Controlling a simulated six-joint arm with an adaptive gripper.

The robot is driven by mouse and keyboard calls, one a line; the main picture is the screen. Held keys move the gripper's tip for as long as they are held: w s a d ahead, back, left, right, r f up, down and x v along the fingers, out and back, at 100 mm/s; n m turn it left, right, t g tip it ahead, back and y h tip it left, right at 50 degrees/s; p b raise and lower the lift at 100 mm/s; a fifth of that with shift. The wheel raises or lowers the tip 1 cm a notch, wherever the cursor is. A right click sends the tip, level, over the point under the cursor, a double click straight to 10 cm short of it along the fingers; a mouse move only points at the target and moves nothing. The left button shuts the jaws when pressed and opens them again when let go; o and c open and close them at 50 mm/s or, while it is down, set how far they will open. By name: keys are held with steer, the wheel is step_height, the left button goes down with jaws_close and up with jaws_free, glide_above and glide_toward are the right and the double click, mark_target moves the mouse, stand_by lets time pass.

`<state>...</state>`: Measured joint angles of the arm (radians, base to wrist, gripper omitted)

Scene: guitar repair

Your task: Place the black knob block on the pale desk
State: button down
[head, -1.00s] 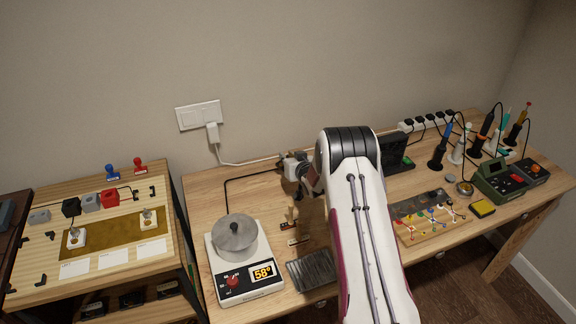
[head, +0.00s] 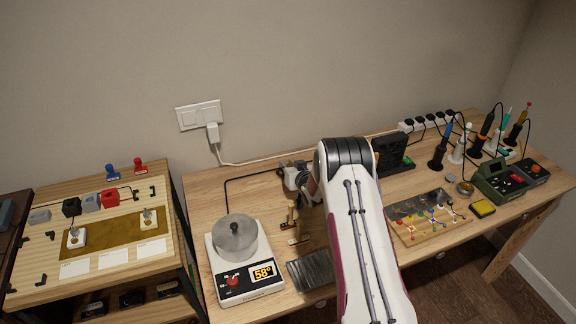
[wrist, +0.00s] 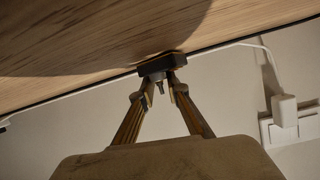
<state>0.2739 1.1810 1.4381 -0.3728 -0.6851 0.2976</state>
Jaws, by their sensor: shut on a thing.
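The black knob block (wrist: 162,66) is a small flat dark piece with a short stem, seen in the wrist view. My gripper (wrist: 162,85) is shut on its stem, with a fingertip on either side. The block's flat face is against or very close to the pale wooden desk (head: 265,198), whose top also fills the upper part of the wrist view. I cannot tell whether they touch.
A scale (head: 250,288) with a metal pot (head: 236,238) stands left of my arm. Small wooden pieces (head: 292,214) and a ribbed dark plate (head: 313,270) lie nearby. To the right are a black box (head: 392,153), a wired board (head: 430,222) and several soldering tools.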

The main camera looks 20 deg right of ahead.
steer(key=shift+f, duration=0.15)
steer(key=c, duration=2)
jaws_free()
steer(key=shift+o, duration=0.2)
steer(key=shift+r, duration=0.2)
steer(key=shift+v, duration=5.95)
